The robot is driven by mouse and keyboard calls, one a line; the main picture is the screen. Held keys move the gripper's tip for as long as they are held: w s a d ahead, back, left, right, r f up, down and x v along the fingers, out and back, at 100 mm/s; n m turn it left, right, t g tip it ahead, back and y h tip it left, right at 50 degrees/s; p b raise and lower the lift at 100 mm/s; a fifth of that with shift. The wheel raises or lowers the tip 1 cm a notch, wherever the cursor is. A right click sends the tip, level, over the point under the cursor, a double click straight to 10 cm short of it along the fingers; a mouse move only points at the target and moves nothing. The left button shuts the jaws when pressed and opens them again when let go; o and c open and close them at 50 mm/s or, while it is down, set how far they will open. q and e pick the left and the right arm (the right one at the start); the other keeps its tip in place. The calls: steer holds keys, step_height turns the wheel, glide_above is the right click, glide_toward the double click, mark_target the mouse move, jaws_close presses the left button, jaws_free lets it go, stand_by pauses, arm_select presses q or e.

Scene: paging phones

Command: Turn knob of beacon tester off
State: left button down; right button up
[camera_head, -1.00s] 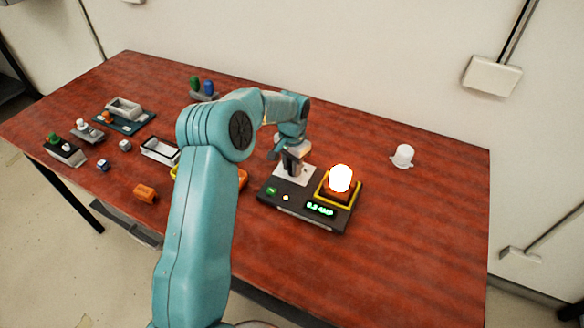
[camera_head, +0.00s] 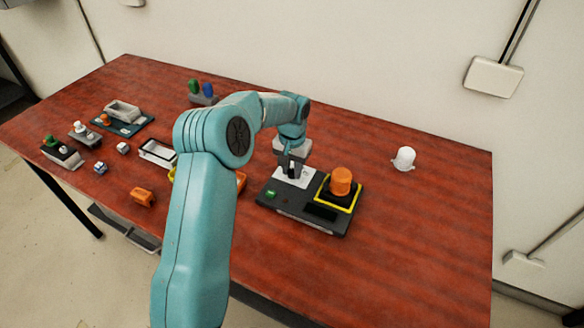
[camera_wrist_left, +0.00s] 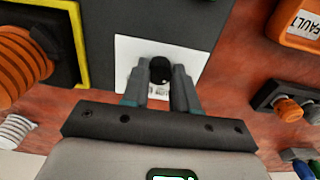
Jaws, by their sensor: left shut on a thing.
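The beacon tester (camera_head: 285,209) is a dark box on the red table, with an orange beacon (camera_head: 341,181) standing in a yellow-edged square. The beacon is unlit, and the display (camera_head: 321,212) is dark. A black knob (camera_wrist_left: 160,67) sits on a white plate (camera_wrist_left: 128,52) in the left wrist view. My left gripper (camera_wrist_left: 160,80) is over the plate, shut on the knob with one finger on each side. In the head view this gripper (camera_head: 291,172) comes down from above onto the tester's far left part. The knob's lower part and its markings are partly hidden. My right gripper is not in view.
A white dome (camera_head: 404,158) stands to the right of the tester. Several small parts and trays lie on the left, including an orange block (camera_head: 142,197) and a grey tray (camera_head: 158,151). The table's right side is mostly clear. My left arm hides the front middle.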

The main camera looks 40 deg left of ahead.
arm_select(q)
steer(key=c, duration=0.9)
jaws_free()
steer(key=shift+w, duration=0.15)
steer(key=shift+o, duration=0.2)
step_height(320, 180, up, 16)
steer(key=shift+r, duration=0.2)
